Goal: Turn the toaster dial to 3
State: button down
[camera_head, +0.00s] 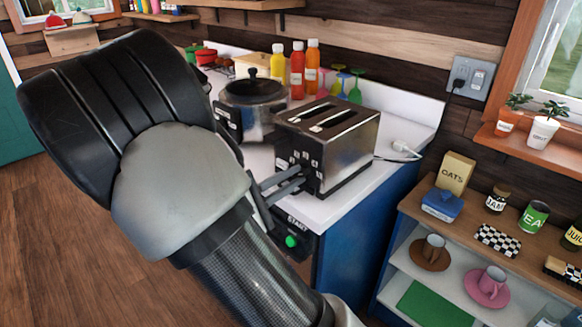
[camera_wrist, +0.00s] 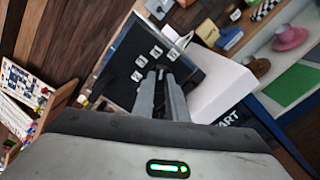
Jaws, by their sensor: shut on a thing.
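The toaster (camera_head: 352,148) is a shiny steel and black box with two slots on top, standing on the white counter (camera_head: 335,210). Small white number labels (camera_wrist: 141,61) form an arc on its dark front face; they are too small to read surely. My gripper (camera_head: 302,173) reaches the front face from the left. In the wrist view my gripper (camera_wrist: 161,74) has its two fingers close together, shut on the toaster dial below the labels. The fingers mostly hide the dial, so I cannot tell which number it points at.
A lidded pot (camera_head: 252,92) stands left of the toaster, with sauce bottles (camera_head: 297,70) behind. A white plug and cable (camera_head: 402,148) lie to its right. A panel with a green button (camera_head: 291,241) is below the counter edge. A shelf (camera_head: 455,225) with cups and groceries stands right.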

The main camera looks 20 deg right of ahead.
jog(key=n+p, duration=0.6)
jog(key=p, duration=0.1)
jog(key=shift+r+n, duration=0.25)
jog(key=shift+n, duration=0.05)
jog(key=n+p, duration=0.3)
jog(key=shift+f+n, duration=0.1)
jog(key=shift+n, duration=0.2)
jog(key=shift+f+n+p, duration=0.1)
jog(key=shift+n+p, duration=0.5)
jog(key=shift+p, duration=0.1)
jog(key=c, duration=1.8)
grip_release()
jog(key=shift+o, duration=0.2)
jog(key=shift+a, duration=0.1)
jog(key=v, duration=1.7)
jog(key=shift+a, duration=0.2)
